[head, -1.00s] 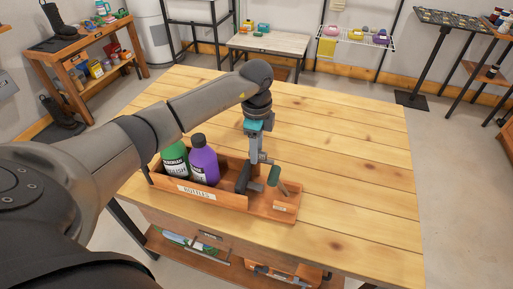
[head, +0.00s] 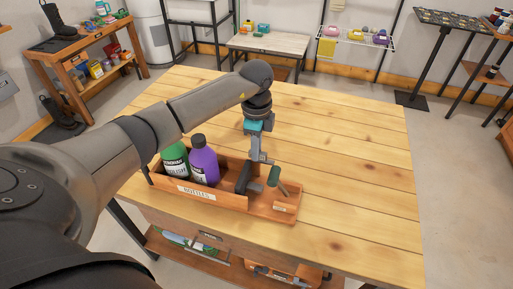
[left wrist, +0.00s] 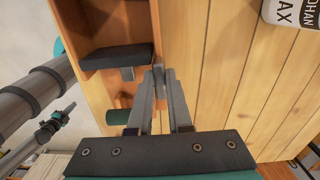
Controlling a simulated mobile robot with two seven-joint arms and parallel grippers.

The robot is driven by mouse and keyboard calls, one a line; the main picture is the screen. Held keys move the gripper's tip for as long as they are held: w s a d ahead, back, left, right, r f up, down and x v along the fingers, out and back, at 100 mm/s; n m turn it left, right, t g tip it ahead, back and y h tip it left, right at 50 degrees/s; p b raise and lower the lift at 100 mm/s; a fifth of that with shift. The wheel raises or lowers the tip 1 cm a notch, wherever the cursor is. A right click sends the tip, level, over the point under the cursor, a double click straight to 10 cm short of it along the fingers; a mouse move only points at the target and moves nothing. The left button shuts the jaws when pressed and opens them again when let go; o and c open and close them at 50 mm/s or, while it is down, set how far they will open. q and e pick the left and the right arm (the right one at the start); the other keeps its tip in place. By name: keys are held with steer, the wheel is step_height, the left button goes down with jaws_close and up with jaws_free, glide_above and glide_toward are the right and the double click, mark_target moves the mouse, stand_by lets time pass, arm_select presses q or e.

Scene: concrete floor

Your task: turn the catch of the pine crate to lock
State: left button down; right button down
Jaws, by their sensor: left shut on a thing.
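The wooden crate (head: 229,202) stands on the table with a "BOTTLES" label on its front. A green bottle (head: 175,160) and a purple bottle (head: 203,162) stand in its left part. The catch (head: 274,176), with a green grip, is at the crate's right end; the green grip also shows in the left wrist view (left wrist: 118,117). My left gripper (head: 257,184) points down at this end, its fingers (left wrist: 160,78) close together and shut on the catch. The fingers partly hide the held part. My right gripper is not in view.
The plank table (head: 350,160) is clear to the right of and behind the crate. A small label plate (head: 280,208) sits on the crate's right end. Shelves and a side table (head: 268,43) stand along the walls, well away.

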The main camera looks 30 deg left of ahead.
arm_select(q)
steer(key=m, duration=0.4)
steer(key=shift+p, duration=0.3)
steer(key=m, duration=0.4)
steer(key=shift+m, duration=0.3)
steer(key=m, duration=0.4)
steer(key=m+b, duration=0.1)
steer(key=m, duration=0.4)
steer(key=shift+m, duration=0.4)
steer(key=c, duration=0.8)
jaws_free()
steer(key=shift+c, duration=0.2)
